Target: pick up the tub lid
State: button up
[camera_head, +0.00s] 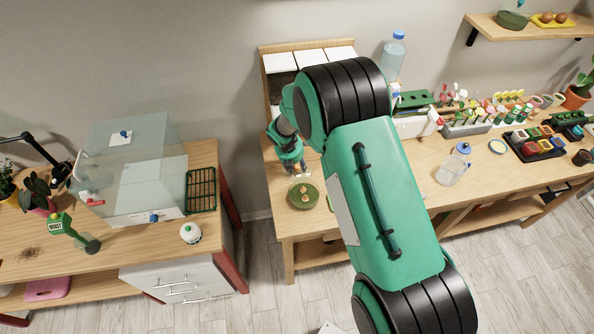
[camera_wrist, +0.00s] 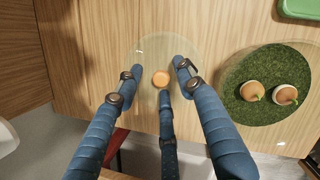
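The tub lid (camera_wrist: 150,48) is a clear, round disc with a small orange-brown knob (camera_wrist: 162,78), lying on the wooden surface in the wrist view. My gripper (camera_wrist: 160,76) has three blue fingers spread around the knob, with gaps between fingertips and knob. It is open and holds nothing. I cannot tell how far above the lid the fingertips are. In the head view my gripper (camera_head: 291,163) points down over the bench's left end and the lid is hard to make out there. A round tub with green moss (camera_wrist: 252,112) and two brown bulbs stands right of the lid.
A green object (camera_wrist: 300,9) lies at the wrist view's top right. The bench's front edge is close to the lid. In the head view a clear bottle (camera_head: 453,168) stands further right on the bench. A separate table (camera_head: 120,246) stands at left across a floor gap.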

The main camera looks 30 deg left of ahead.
aim_at(297, 167)
jog(key=shift+c, duration=0.5)
grip_shut()
jog(key=shift+r, duration=0.1)
notch_tip(297, 167, up, 10)
dwell(0.6)
dwell(0.4)
jog(key=shift+s, duration=0.1)
jog(key=s+d+r, duration=0.2)
jog(key=s+d, duration=0.7)
jog(key=shift+s+d+r+h, duration=0.2)
jog(key=shift+r+h, duration=0.1)
jog(key=shift+h, duration=0.1)
